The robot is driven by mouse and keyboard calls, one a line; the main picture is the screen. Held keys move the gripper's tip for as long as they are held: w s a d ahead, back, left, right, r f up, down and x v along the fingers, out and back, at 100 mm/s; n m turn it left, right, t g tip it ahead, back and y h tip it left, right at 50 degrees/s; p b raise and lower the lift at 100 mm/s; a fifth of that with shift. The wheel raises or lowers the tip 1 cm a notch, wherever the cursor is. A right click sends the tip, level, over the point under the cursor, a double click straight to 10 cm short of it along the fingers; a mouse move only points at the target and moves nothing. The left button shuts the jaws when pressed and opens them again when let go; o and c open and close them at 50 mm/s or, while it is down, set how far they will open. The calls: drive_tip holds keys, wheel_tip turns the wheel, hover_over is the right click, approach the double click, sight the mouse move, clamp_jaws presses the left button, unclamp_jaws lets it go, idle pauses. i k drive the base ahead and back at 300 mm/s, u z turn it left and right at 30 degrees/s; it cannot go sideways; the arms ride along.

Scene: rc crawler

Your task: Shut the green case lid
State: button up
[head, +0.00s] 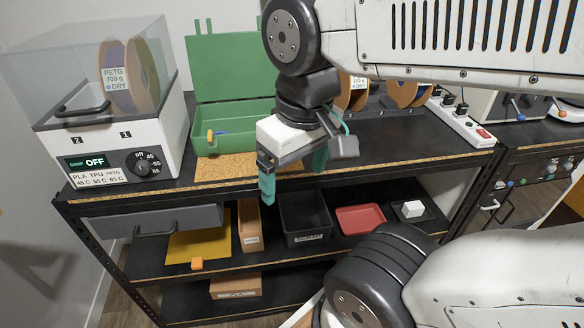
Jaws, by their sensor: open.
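A small orange and blue item (211,135) shows at the case's left inner side. My gripper (293,180) is open, with teal fingers pointing down in front of the case's right part, near the bench's front edge. I see nothing between the fingers. My arm hides the right part of the case and lid.
A filament dryer (130,140) with a clear cover stands left of the case. Spools (404,92) and a power strip (460,122) are to the right. The lower shelf holds a black bin (305,217) and a red tray (361,219). The bench top right of my gripper is clear.

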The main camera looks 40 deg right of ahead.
sight(225, 66)
drive_tip(key=k, duration=0.6)
drive_tip(key=u, duration=0.1)
drive_tip(key=i, duration=1.2)
drive_tip(key=z, duration=0.8)
